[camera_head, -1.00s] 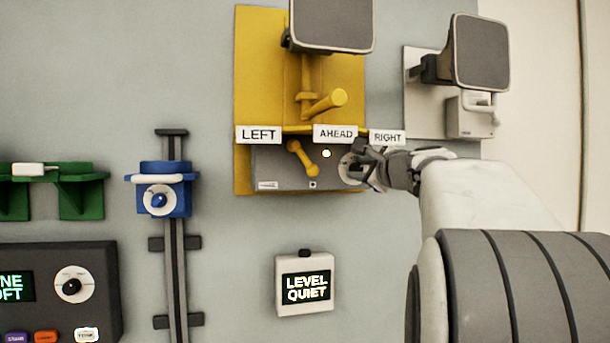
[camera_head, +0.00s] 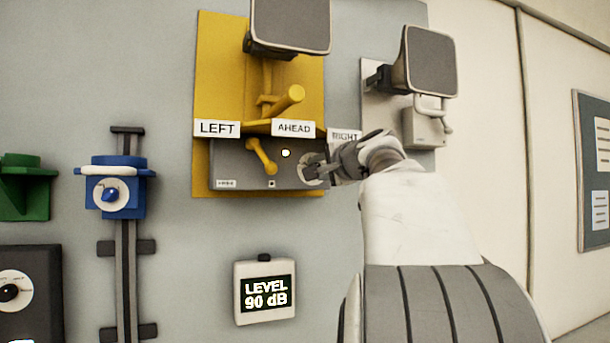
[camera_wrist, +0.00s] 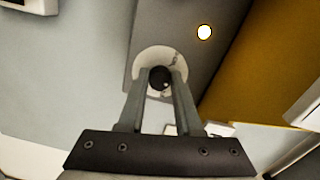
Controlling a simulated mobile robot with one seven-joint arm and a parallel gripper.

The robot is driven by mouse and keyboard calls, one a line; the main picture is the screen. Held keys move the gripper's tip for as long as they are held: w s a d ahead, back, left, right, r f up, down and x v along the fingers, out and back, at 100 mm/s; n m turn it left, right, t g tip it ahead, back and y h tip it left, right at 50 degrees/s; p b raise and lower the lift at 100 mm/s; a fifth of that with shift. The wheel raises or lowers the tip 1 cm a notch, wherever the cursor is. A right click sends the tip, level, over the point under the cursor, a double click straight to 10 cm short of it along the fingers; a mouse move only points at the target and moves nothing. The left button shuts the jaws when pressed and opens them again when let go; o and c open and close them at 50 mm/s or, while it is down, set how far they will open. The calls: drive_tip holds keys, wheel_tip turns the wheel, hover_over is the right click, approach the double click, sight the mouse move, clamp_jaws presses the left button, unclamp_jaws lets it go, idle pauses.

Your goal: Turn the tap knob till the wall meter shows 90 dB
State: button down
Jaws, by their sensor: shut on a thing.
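The tap knob is a small black knob (camera_wrist: 160,78) on a white round dial, at the right end of a grey box (camera_head: 232,178) on the yellow panel. My gripper (camera_head: 322,170) is at this dial, and in the wrist view its two fingers (camera_wrist: 160,86) are shut on the knob, one on each side. The wall meter (camera_head: 265,291) is a white box below the yellow panel and reads "LEVEL 90 dB". A small round lamp (camera_head: 285,153) on the grey box is lit whitish; it also shows in the wrist view (camera_wrist: 204,32).
Signs LEFT (camera_head: 217,128), AHEAD (camera_head: 294,128) and a partly hidden RIGHT (camera_head: 344,135) sit above the box. A yellow lever (camera_head: 262,157) hangs left of the lamp. A blue slider unit (camera_head: 118,188) is at left. A second speaker (camera_head: 431,62) is at upper right.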

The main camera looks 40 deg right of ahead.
drive_tip(key=shift+n, duration=0.4)
drive_tip(key=c, duration=0.6)
unclamp_jaws()
drive_tip(key=shift+s, duration=0.15)
